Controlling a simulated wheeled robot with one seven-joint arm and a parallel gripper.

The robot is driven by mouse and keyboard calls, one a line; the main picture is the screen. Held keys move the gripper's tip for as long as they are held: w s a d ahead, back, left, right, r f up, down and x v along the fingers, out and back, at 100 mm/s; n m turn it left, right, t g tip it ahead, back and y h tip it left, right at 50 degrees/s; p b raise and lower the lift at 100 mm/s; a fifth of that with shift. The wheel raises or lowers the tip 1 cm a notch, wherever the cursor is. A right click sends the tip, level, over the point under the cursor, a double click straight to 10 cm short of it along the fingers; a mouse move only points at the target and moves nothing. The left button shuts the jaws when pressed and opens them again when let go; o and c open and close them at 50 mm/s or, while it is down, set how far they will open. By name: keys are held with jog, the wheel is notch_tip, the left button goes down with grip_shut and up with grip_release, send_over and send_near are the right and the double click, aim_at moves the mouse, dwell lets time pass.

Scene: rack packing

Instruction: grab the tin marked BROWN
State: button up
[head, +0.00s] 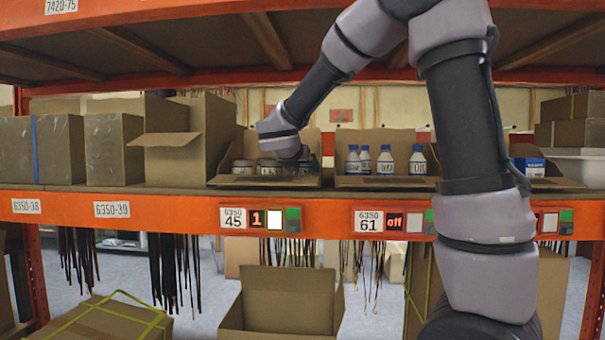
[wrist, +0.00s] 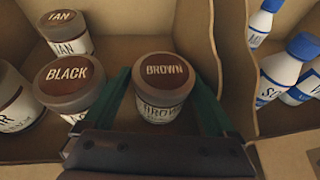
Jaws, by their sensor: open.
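The tin marked BROWN (wrist: 164,84) stands upright in an open cardboard box, its brown lid label facing up in the wrist view. My gripper (wrist: 160,90) is open, with one green finger on each side of the tin. I cannot tell whether the fingers touch it. The tins marked BLACK (wrist: 70,84) and TAN (wrist: 66,32) stand to its left in the same box. In the head view my gripper (head: 302,160) reaches into the box (head: 262,182) above the 6350 45 label, and it hides the BROWN tin there.
Another light tin (wrist: 16,100) stands at the left edge of the wrist view. A cardboard wall separates the tins from a box of white and blue bottles (head: 386,162) on the right. The orange shelf edge (head: 180,213) runs below, and the upper shelf (head: 200,50) is overhead.

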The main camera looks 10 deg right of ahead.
jog(key=shift+w+d+f, duration=0.1)
jog(key=shift+w+d, duration=0.1)
jog(key=shift+w, duration=0.05)
grip_shut()
